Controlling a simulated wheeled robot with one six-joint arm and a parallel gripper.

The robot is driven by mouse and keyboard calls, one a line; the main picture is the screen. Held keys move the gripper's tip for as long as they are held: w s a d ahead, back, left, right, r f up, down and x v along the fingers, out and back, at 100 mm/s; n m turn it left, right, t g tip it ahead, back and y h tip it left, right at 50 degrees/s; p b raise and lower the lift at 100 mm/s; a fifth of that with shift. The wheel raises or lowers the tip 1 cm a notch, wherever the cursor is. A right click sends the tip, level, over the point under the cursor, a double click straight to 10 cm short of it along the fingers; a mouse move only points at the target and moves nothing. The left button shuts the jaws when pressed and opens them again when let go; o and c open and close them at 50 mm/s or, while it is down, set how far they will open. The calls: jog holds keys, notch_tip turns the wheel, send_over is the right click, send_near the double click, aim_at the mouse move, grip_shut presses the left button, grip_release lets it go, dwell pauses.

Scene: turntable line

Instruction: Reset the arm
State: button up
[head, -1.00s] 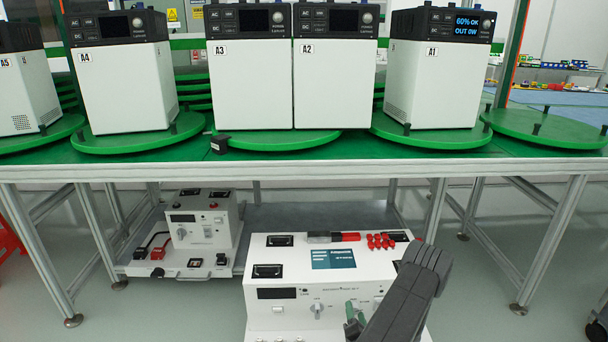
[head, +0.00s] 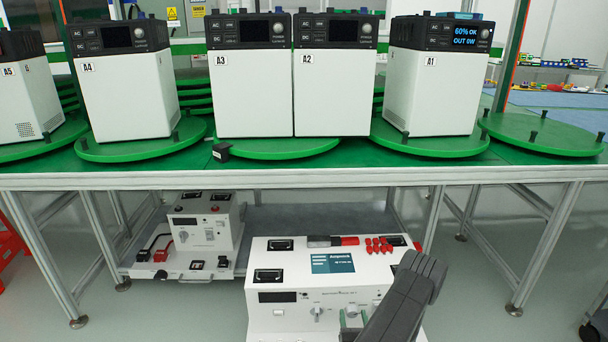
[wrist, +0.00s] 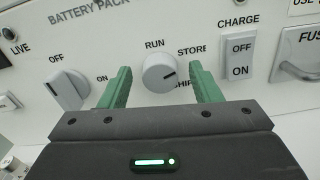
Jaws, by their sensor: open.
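My gripper (wrist: 157,88) is open, its two green fingers spread in the wrist view. Between and just beyond the fingertips is the round white RUN/STORE/SHIP knob (wrist: 160,73) on the white battery pack panel (wrist: 115,40). I cannot tell whether the fingers touch the knob. Its pointer mark points to the right and slightly down. In the head view my gripper (head: 352,316) is low in front of the white battery tester box (head: 390,268), partly hidden by my dark arm.
An OFF/ON knob (wrist: 68,88) is left of the gripper, a CHARGE rocker switch (wrist: 239,55) right. Above, units A3 (head: 250,95), A2 (head: 335,95) and A1 (head: 432,92) stand on green turntables on the green table (head: 350,172). A second box (head: 205,225) sits on the lower shelf.

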jog(key=shift+r+n+p, duration=0.1)
jog(key=shift+n+p, duration=0.2)
jog(key=shift+n, duration=0.3)
jog(key=shift+s, duration=0.95)
